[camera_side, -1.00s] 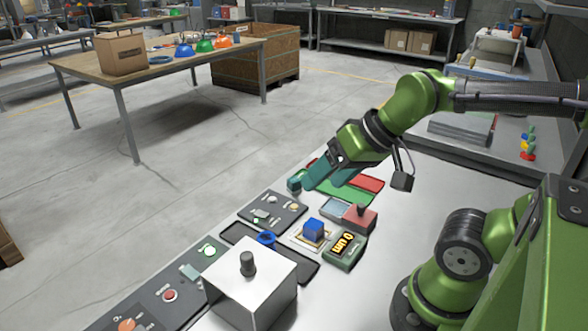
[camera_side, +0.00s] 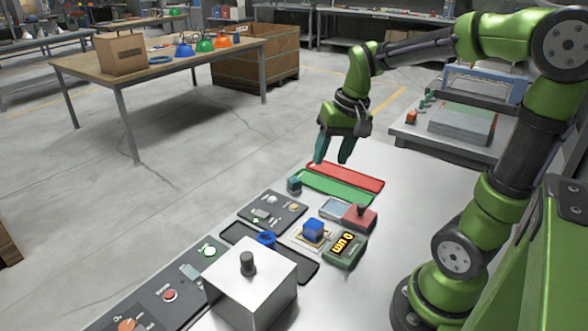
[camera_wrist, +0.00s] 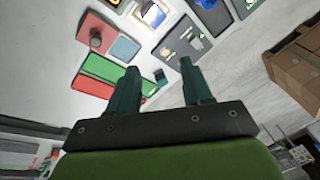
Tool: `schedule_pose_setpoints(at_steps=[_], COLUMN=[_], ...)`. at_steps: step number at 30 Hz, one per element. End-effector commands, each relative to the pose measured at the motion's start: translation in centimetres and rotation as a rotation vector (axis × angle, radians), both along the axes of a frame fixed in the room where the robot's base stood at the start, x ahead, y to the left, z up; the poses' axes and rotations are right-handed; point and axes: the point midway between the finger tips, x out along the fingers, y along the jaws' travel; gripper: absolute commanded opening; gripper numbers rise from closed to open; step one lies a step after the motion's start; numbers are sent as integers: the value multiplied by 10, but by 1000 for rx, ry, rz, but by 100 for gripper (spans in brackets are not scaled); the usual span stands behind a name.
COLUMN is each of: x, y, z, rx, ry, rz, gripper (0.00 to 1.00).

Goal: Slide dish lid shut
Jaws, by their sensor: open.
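The dish (camera_side: 334,207) is a shallow grey-blue rectangle on the bench, and its red lid (camera_side: 367,223) with a dark knob (camera_side: 361,209) lies to its right. Part of the dish's inside shows uncovered beside the lid. In the wrist view the red lid (camera_wrist: 106,28) and the pale blue dish (camera_wrist: 125,49) lie side by side at upper left. My gripper (camera_side: 332,158) is open and empty, pointing down, raised above the bench near the red and green trays. Its two teal fingers also show apart in the wrist view (camera_wrist: 160,70).
A red tray (camera_side: 345,177) and a green tray (camera_side: 337,187) lie behind the dish, with a teal cube (camera_side: 294,185) beside them. A blue cube (camera_side: 313,229), a green display box (camera_side: 345,249) and a metal box with a knob (camera_side: 250,288) stand in front.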

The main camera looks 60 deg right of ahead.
Motion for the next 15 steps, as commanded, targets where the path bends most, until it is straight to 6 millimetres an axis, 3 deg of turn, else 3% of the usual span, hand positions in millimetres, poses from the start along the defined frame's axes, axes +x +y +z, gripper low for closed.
schedule_pose_setpoints(at_steps=[1, 3, 9, 12, 15], x=[5, 8, 5, 3, 4], y=[-23, -52, -126, -147, -150], z=[-7, -15, -34, -34, -23], rx=[11, 29, 109, 153, 177], ry=[72, 167, 415, 500, 530], rz=[-33, -65, -134, -148, -135], gripper=[50, 50, 50, 50, 50])
